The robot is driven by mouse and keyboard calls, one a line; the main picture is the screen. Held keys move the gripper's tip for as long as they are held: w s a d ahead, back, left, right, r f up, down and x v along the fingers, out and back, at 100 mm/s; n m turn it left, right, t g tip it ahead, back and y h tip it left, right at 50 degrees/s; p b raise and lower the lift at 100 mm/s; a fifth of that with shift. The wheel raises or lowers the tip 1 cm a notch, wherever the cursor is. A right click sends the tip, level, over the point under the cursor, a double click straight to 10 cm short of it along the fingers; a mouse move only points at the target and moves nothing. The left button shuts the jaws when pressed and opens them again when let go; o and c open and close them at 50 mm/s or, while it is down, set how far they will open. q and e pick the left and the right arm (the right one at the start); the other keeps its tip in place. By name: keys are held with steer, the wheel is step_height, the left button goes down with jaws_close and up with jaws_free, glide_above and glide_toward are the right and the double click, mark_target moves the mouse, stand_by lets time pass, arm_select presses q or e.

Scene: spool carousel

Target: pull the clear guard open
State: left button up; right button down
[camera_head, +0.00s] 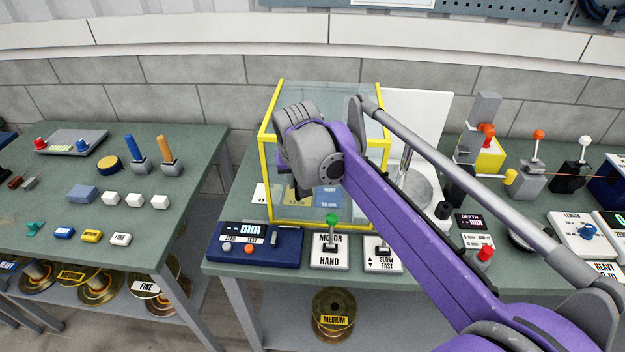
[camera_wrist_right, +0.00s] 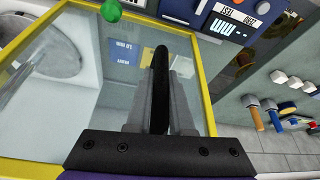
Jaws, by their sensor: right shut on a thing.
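The clear guard (camera_head: 264,180) is a see-through box with a yellow frame, standing on the right-hand green bench in the head view. Its clear panel and yellow edge (camera_wrist_right: 203,75) fill much of the right wrist view. My right gripper (camera_wrist_right: 160,100) is shut on a black upright handle (camera_wrist_right: 160,65) in front of the clear panel. In the head view my purple arm and grey wrist cover part of the guard and hide the fingertips and handle. I cannot tell how far the guard stands open. My left gripper is not in view.
A blue display box (camera_head: 262,246), a green-knobbed switch (camera_head: 330,248) and a slow/fast switch (camera_head: 383,253) stand along the bench front. A white panel (camera_head: 425,110) stands behind. The left bench (camera_head: 75,190) holds blocks and levers. A gap separates the benches.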

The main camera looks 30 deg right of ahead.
steer(key=w+a, duration=0.3)
steer(key=a, duration=0.2)
steer(key=shift+a, duration=0.1)
steer(key=c, duration=0.8)
jaws_free()
steer(key=shift+r, duration=0.1)
steer(key=v, duration=1)
steer(key=shift+r+p, duration=0.3)
steer(key=shift+p, duration=0.15)
steer(key=s+d+f+n+t+y, duration=0.1)
steer(key=s+f+n, duration=0.3)
steer(key=s+f, duration=1.8)
steer(key=shift+f+t+y, duration=0.3)
steer(key=shift+f, duration=0.3)
